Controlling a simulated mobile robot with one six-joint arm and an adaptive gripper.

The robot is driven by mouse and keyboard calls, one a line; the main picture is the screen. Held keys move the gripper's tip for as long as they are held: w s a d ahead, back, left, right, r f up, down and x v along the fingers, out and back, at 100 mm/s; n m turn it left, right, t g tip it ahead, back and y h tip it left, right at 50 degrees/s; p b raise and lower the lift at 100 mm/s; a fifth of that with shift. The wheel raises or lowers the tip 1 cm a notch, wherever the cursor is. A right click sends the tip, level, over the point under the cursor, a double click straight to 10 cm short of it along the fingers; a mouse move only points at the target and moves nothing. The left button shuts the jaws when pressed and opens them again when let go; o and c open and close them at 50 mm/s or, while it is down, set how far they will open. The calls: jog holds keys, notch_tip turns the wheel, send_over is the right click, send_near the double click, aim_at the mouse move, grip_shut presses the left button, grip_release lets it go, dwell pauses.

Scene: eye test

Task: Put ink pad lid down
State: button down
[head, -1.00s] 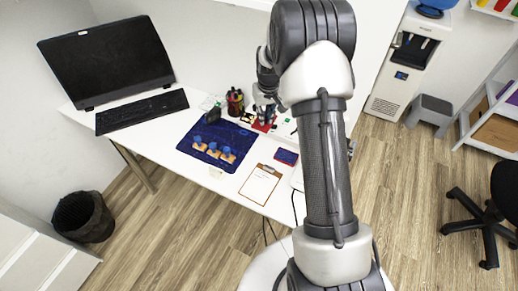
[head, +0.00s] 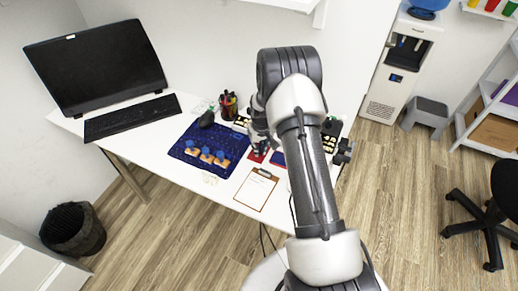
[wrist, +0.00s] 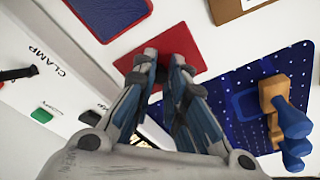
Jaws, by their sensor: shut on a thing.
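The red square ink pad lid (wrist: 165,42) shows in the wrist view between and beyond my fingertips. My gripper (wrist: 162,65) is shut on it. In the head view my gripper (head: 262,147) is over the desk between the blue mat and the ink pad, with the lid (head: 254,157) below it, partly hidden. I cannot tell whether the lid touches the desk. The ink pad, blue with a red rim (wrist: 105,12), lies apart from the lid at the top left of the wrist view. In the head view it is partly hidden by my arm (head: 279,156).
A blue mat (head: 228,137) with several wooden stamps (head: 206,155) lies left of my gripper. A clipboard (head: 256,190) lies in front. A pen cup (head: 229,106) stands behind. A white panel marked CLAMP (wrist: 60,75) is at left in the wrist view. White desk shows around the lid.

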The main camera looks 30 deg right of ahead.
jog(key=shift+r, duration=0.15)
jog(key=shift+f, duration=0.3)
jog(key=c, duration=1.6)
grip_release()
jog(key=shift+r, duration=0.1)
